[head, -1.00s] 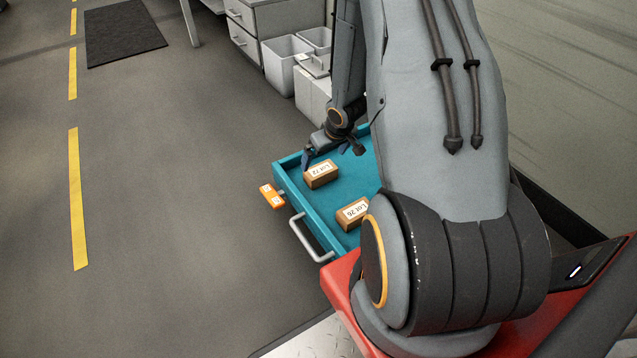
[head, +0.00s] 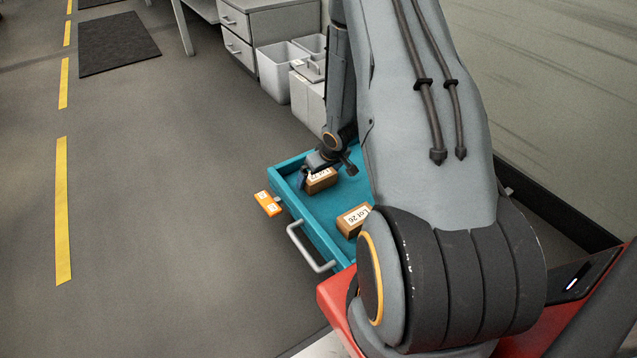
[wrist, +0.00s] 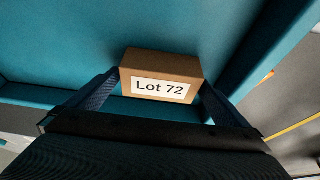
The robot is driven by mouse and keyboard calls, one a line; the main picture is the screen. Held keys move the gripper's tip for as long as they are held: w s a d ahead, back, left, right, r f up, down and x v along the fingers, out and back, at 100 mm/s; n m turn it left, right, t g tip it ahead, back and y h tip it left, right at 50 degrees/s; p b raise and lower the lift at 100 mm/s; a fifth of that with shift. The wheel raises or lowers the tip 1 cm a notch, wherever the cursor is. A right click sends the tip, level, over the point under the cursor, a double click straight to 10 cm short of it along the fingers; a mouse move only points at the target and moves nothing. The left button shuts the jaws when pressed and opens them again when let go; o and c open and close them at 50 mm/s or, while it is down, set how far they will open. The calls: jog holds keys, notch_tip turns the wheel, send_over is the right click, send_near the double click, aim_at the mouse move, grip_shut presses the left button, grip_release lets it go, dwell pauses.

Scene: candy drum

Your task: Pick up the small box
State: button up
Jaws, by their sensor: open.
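Two small brown boxes lie in the open teal drawer (head: 286,193). The box labelled "Lot 72" (head: 322,184) is at the drawer's far left part, partly hidden by my gripper (head: 326,175). In the wrist view the "Lot 72" box (wrist: 160,68) stands between the two finger tips of my gripper (wrist: 158,90), which is open around it. I cannot tell whether either finger touches it. The box labelled "Lot 26" (head: 353,219) lies nearer, apart from my gripper, and is partly hidden by my arm.
The drawer has a grey handle (head: 309,247) and an orange tag (head: 268,204) on its front. Its walls rise close to the gripper. White bins (head: 284,70) and a grey cabinet (head: 262,24) stand behind. The floor at left is clear.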

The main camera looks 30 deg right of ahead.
jog(key=c, duration=1)
